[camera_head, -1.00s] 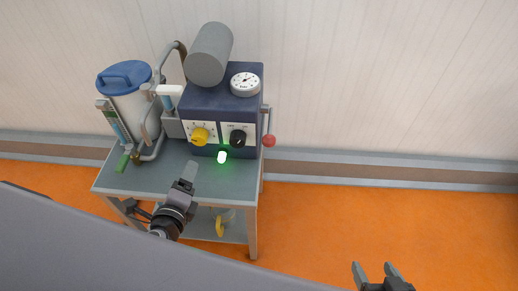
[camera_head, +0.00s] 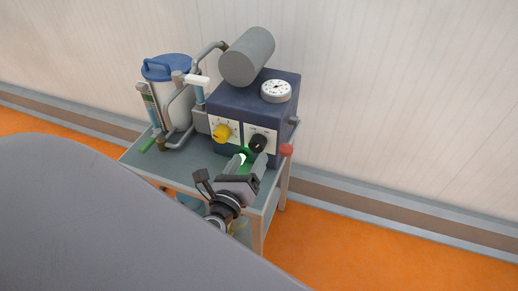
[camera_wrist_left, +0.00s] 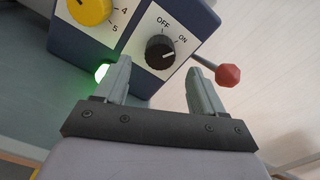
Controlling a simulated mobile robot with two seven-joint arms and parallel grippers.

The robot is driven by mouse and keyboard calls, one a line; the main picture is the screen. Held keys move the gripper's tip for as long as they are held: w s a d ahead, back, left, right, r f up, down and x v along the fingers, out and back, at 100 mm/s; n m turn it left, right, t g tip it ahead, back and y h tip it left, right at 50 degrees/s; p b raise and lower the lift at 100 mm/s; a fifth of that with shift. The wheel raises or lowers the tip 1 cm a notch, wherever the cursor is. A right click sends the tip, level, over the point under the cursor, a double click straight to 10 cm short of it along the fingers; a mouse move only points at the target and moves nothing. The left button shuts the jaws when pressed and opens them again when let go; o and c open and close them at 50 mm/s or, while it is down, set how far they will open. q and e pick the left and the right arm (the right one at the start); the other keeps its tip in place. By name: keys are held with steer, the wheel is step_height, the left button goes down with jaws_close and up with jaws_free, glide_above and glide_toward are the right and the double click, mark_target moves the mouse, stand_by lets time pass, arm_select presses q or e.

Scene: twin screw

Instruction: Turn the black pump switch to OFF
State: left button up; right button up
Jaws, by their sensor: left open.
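The black pump switch (camera_head: 258,143) is a round knob on a white plate on the front of the blue pump box. It also shows in the left wrist view (camera_wrist_left: 160,53), with OFF and ON labels above it. Its white mark points right, nearer ON than OFF. My left gripper (camera_head: 252,163) is open in front of the pump box, just below the switch. In the left wrist view its fingers (camera_wrist_left: 157,68) stand either side of the knob's position, with no visible contact. My right gripper is out of view.
A yellow knob (camera_head: 222,133) is left of the switch, and a glowing green light (camera_wrist_left: 102,72) is beside my left finger. A red ball-ended lever (camera_head: 286,150) sticks out at right. A lidded canister (camera_head: 167,67) stands at left on the grey cart (camera_head: 182,172).

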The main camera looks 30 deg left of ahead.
mark_target(255, 148)
arm_select(q)
steer(key=shift+x, duration=2.75)
steer(key=c, duration=1.1)
steer(key=shift+o, duration=0.2)
